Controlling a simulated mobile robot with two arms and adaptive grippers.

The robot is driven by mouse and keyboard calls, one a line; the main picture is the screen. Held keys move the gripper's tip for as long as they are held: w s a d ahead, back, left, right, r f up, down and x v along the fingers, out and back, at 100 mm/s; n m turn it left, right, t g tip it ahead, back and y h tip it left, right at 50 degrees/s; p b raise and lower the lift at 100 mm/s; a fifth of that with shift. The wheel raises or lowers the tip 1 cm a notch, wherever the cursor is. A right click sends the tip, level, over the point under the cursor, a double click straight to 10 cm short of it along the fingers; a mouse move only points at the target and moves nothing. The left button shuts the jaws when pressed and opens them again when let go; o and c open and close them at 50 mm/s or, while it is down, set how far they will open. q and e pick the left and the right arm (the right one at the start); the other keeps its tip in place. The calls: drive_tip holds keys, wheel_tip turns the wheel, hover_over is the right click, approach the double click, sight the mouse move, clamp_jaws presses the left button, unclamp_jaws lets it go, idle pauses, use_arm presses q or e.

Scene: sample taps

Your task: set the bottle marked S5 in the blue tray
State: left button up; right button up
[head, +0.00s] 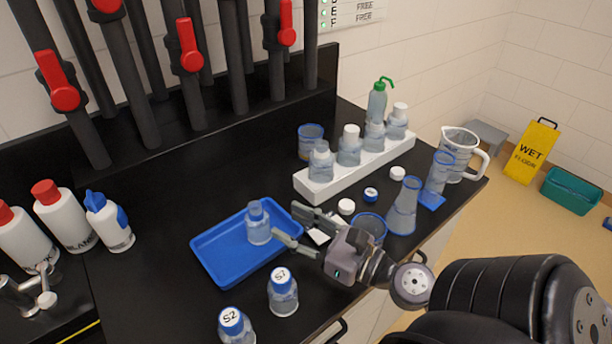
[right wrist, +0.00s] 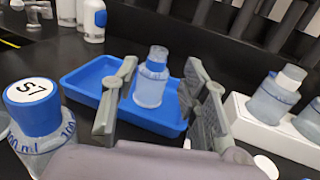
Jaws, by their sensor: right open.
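The blue tray (head: 217,257) lies on the black bench and also shows in the right wrist view (right wrist: 85,85). A clear bottle (head: 258,226) with a blue neck stands upright in it; no mark on it can be read. My right gripper (head: 286,220) is open at the tray's right edge, its fingertips pointing at this bottle. In the right wrist view the bottle (right wrist: 151,88) shows between the two open fingers (right wrist: 160,75), apart from them. A bottle marked S7 (head: 283,295) and one marked S2 (head: 235,326) stand in front of the tray. I cannot read S5 anywhere.
A white rack (head: 320,192) with several bottles stands behind and right of the tray. A flask (head: 404,210), a beaker (head: 370,228), loose caps (head: 346,207) and a jug (head: 460,152) crowd the right side. White wash bottles (head: 108,222) stand at left.

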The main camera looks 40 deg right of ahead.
drive_tip(key=shift+b+v, duration=0.6)
drive_tip(key=shift+v, duration=0.6)
